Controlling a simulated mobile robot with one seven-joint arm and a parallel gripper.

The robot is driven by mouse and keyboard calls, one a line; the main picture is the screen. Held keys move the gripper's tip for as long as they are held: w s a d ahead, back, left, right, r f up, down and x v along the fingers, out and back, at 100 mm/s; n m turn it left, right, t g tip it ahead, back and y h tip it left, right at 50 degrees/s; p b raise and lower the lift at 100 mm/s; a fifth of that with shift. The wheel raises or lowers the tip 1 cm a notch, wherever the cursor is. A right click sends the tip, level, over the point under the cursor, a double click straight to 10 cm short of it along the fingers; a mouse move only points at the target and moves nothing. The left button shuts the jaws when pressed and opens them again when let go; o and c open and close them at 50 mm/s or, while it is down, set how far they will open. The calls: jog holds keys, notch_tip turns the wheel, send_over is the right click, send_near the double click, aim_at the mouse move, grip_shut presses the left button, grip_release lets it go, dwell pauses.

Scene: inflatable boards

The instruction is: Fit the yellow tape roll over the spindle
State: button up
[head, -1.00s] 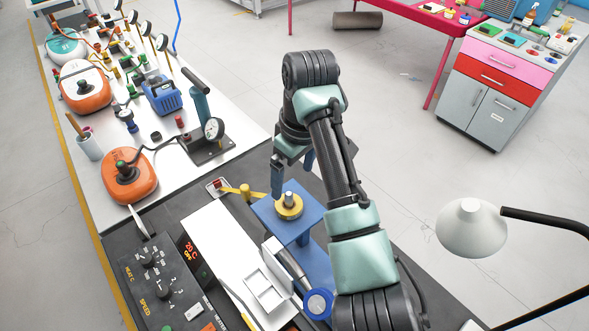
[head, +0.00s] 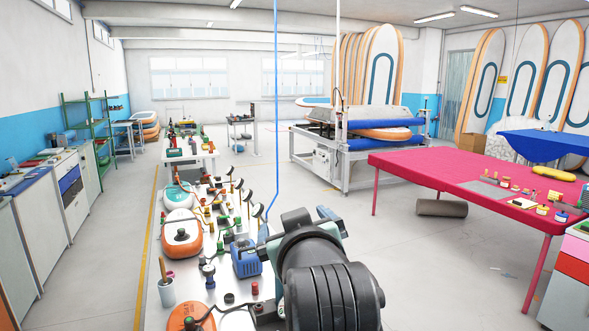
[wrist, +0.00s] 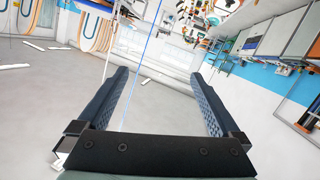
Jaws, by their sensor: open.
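My gripper (wrist: 160,73) is open in the wrist view, with two blue ridged fingers wide apart and nothing between them. It points out across the room, and the picture there is tilted. In the head view only a bit of blue gripper (head: 328,213) shows past my dark arm at the bottom centre. The yellow tape roll and the spindle are in neither current view. The blue stand seen earlier is also out of view.
A white bench (head: 217,283) with orange pumps (head: 181,236), gauges and a blue device (head: 246,258) lies left of my arm. A pink table (head: 450,172) stands right, with a dark roller (head: 441,208) under it. Open floor lies between.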

jog(key=s+r+m+t+h, duration=0.2)
jog(key=s+r+m+t, duration=0.2)
jog(key=s+r+t, duration=0.7)
jog(key=s+r, duration=1)
jog(key=r, duration=0.1)
jog(key=shift+s+t, duration=0.2)
jog(key=shift+t, duration=0.2)
